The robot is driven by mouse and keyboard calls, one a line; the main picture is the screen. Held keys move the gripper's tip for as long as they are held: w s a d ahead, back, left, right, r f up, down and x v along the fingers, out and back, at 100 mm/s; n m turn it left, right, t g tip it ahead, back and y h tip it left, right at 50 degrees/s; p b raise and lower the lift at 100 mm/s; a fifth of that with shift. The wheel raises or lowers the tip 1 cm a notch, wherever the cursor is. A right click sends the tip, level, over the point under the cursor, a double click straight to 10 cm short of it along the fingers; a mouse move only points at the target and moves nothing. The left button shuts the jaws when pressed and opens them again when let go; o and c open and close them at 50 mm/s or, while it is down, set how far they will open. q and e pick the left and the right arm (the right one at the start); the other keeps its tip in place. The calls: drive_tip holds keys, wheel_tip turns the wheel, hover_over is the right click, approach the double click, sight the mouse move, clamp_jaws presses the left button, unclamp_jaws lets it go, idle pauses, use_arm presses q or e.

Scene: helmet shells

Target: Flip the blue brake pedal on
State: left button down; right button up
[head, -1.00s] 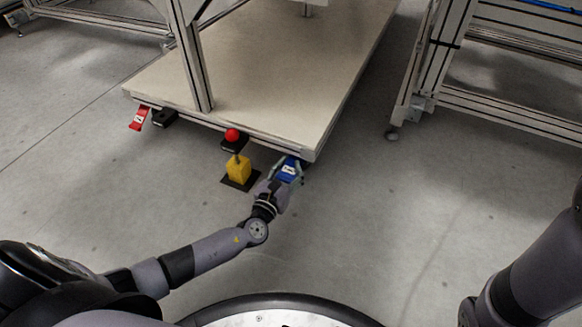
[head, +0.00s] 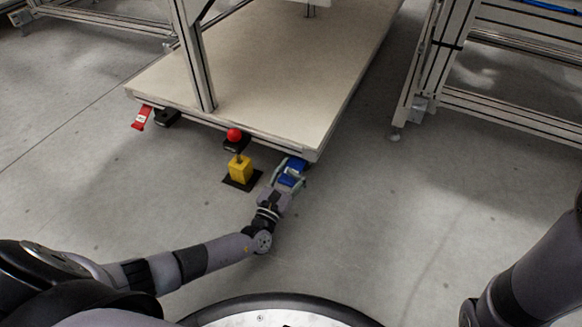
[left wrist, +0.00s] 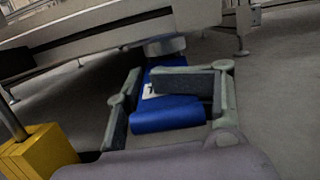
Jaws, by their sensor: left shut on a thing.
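The blue brake pedal (head: 291,176) is at the near right corner of the low cart, just under its edge. It also shows in the left wrist view (left wrist: 168,115), with a white label partly hidden. My left gripper (head: 287,182) is at the pedal, and its fingers lie around the blue part. In the left wrist view the gripper's fingers (left wrist: 165,103) stand on both sides of the pedal, one reaching across over it. I read it as shut on the pedal. My right gripper is not in view; only my right arm shows at the right edge.
A yellow block with a red-knobbed post (head: 240,168) stands left of the pedal and also shows in the left wrist view (left wrist: 38,153). A red pedal (head: 142,117) hangs at the cart's left corner. The cart deck (head: 270,85) is empty in front. Floor on the right is clear.

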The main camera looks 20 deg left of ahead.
use_arm(q)
drive_tip(key=shift+d+f+t+h, duration=0.1)
drive_tip(key=shift+d+t+h, duration=0.2)
drive_tip(key=shift+d, duration=0.35)
drive_tip(key=c, duration=1)
unclamp_jaws()
drive_tip(key=shift+w, duration=0.1)
drive_tip(key=shift+o, duration=0.2)
drive_tip(key=shift+a, duration=0.25)
drive_tip(key=r+v, duration=0.1)
drive_tip(key=v, duration=0.3)
drive_tip(key=r+v, duration=0.1)
drive_tip(key=v, duration=0.8)
drive_tip(key=shift+s+r, duration=0.3)
drive_tip(key=shift+r, duration=0.15)
drive_tip(key=shift+o, duration=0.4)
